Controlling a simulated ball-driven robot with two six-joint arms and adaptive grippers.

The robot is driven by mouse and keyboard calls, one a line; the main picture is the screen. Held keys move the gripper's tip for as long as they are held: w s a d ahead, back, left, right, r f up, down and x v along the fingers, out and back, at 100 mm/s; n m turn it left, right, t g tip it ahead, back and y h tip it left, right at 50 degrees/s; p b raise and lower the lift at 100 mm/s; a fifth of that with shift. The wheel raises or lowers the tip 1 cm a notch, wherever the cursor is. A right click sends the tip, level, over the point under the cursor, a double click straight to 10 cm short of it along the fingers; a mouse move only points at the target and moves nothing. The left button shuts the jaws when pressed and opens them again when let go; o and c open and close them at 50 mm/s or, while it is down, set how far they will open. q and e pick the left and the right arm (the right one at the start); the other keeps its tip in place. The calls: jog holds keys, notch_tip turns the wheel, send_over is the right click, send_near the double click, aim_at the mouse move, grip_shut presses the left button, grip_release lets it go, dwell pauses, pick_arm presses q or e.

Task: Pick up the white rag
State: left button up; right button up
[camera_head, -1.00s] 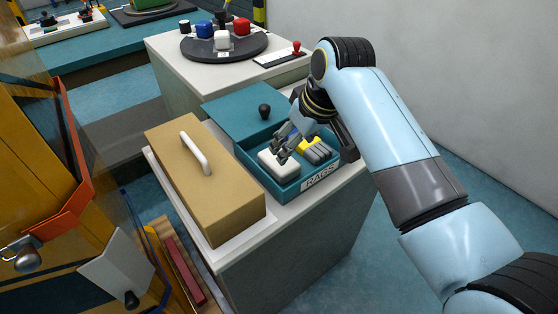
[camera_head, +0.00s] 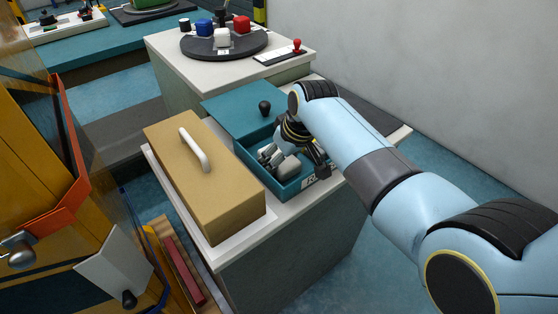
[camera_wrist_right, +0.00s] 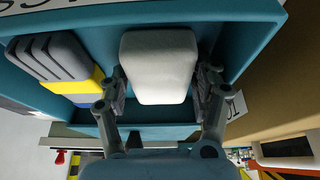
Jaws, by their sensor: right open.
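The white rag (camera_wrist_right: 159,66) is a rounded white block inside the teal box marked RAGS (camera_head: 301,192). My right gripper (camera_wrist_right: 163,84) is open and lowered into the box, with one finger on each side of the rag in the right wrist view. I cannot tell whether the fingers touch it. In the head view the rag (camera_head: 288,168) is partly covered by my right gripper (camera_head: 276,160). A grey and yellow item (camera_wrist_right: 58,62) lies beside the rag in the same box. My left gripper is not in view.
A tan box with a white handle (camera_head: 192,150) stands left of the teal box. The teal lid with a black knob (camera_head: 240,118) lies behind the opening. A round dark tray with coloured pieces (camera_head: 190,48) sits on the counter farther back. A wall (camera_head: 440,70) stands at the right.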

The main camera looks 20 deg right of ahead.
jog(key=c, duration=0.8)
jog(key=shift+r, duration=0.15)
jog(key=shift+r, duration=0.3)
jog(key=r, duration=0.3)
jog(key=shift+s+d+r, duration=0.1)
jog(key=shift+d+r, duration=0.25)
jog(key=s+d+r, duration=0.1)
jog(key=d+r, duration=0.1)
jog(key=d, duration=0.1)
jog(key=s+d+r, duration=0.2)
jog(key=d, duration=0.1)
jog(key=s+d+r, duration=0.1)
jog(key=d+r, duration=0.1)
jog(key=d, duration=0.2)
jog(key=shift+s+r+p, duration=0.25)
jog(key=shift+s+p, duration=0.05)
jog(key=shift+s, duration=0.1)
jog(key=shift+a, duration=0.1)
